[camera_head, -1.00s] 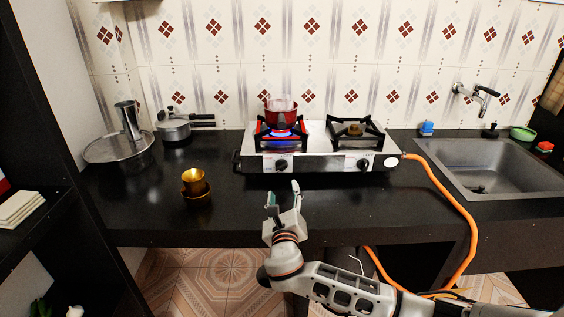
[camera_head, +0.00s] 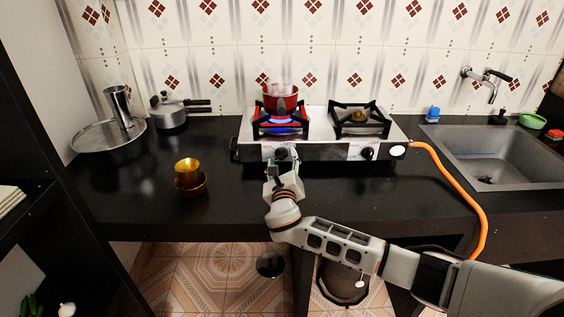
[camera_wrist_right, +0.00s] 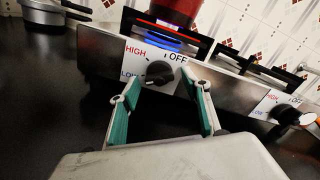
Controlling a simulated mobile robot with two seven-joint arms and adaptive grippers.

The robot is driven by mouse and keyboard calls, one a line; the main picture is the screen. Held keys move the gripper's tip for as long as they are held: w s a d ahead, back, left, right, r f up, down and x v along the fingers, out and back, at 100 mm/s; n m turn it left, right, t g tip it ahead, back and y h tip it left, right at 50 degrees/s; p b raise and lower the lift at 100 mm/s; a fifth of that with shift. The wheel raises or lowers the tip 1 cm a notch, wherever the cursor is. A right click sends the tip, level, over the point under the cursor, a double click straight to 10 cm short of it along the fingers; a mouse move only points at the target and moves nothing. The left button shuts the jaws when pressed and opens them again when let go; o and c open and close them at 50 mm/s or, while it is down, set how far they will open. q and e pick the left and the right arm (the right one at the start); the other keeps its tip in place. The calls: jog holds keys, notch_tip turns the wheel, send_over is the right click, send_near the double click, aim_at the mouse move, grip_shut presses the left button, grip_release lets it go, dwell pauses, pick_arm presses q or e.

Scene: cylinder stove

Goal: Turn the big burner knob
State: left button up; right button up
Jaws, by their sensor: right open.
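A two-burner stove (camera_head: 322,122) stands on the black counter against the tiled wall. Its left knob (camera_head: 281,154) is black, on the front panel below the lit left burner; the wrist view shows this knob (camera_wrist_right: 159,73) between HIGH and OFF labels. The right knob (camera_head: 367,153) sits below the unlit right burner. My right gripper (camera_head: 284,163) is open, just in front of the left knob. In the wrist view its green-padded fingers (camera_wrist_right: 160,90) lie either side of and short of that knob, apparently not touching it. My left gripper is not in view.
A red pot (camera_head: 281,98) sits over the blue flame. An orange hose (camera_head: 456,180) runs from the stove's right end over the counter edge. A gold cup (camera_head: 188,172) stands left; the counter between is clear. A sink (camera_head: 495,158) is at right.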

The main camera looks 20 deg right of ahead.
jog(key=shift+c, duration=0.3)
jog(key=c, duration=1)
jog(key=shift+c, duration=0.3)
